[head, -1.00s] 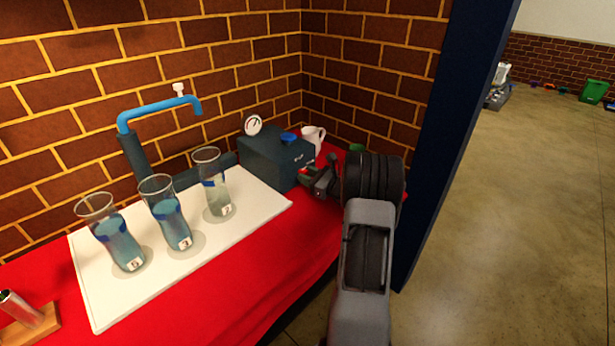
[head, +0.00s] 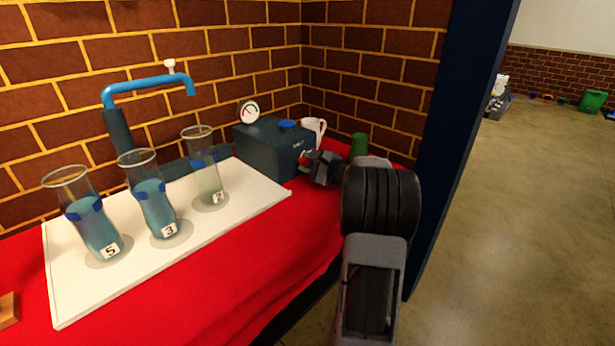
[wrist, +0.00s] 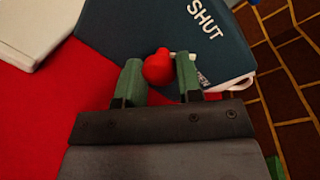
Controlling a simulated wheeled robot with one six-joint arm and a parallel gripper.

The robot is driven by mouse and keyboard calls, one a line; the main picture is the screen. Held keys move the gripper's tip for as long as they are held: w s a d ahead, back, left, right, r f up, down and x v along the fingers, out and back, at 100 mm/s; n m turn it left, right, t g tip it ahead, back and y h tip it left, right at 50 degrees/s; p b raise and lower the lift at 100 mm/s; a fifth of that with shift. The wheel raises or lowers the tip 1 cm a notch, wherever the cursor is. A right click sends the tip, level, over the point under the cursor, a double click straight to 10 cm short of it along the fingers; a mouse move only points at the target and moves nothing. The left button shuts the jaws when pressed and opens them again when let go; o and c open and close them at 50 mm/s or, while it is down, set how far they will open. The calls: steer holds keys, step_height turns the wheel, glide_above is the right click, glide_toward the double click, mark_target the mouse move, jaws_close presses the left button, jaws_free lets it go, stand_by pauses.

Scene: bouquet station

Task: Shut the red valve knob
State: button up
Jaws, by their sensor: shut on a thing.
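The red valve knob (wrist: 158,68) sits on the face of a dark blue valve box (head: 262,150). In the wrist view a thin white pointer sticks out from behind it to the right. "SHUT" is printed on the box above the knob; a second label by my right finger is partly hidden. My gripper (wrist: 159,76) has its two green fingers on either side of the knob, shut on it. In the head view my gripper (head: 320,168) is at the box's right face and hides most of the knob.
A white board (head: 75,300) on the red cloth carries glass vases (head: 155,205) with liquid under a blue spout (head: 145,85). A brick wall (head: 230,60) closes the back.

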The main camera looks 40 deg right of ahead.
steer(key=n+b, duration=0.2)
steer(key=b, duration=0.2)
steer(key=n+h+b, duration=0.1)
steer(key=n+b, duration=0.1)
steer(key=b, duration=0.2)
steer(key=shift+a+f+n, duration=0.1)
steer(key=shift+f+n, duration=0.3)
steer(key=n+b, duration=0.1)
steer(key=b, duration=0.1)
steer(key=n+b, duration=0.1)
steer(key=b, duration=0.1)
steer(key=shift+r+n+h, duration=0.25)
steer(key=shift+n+h, duration=0.15)
steer(key=o, duration=0.9)
steer(key=shift+r, duration=0.15)
steer(key=shift+o, duration=0.2)
steer(key=p+v, duration=0.3)
steer(key=v, duration=1.1)
steer(key=shift+r, duration=0.1)
steer(key=shift+w, duration=0.1)
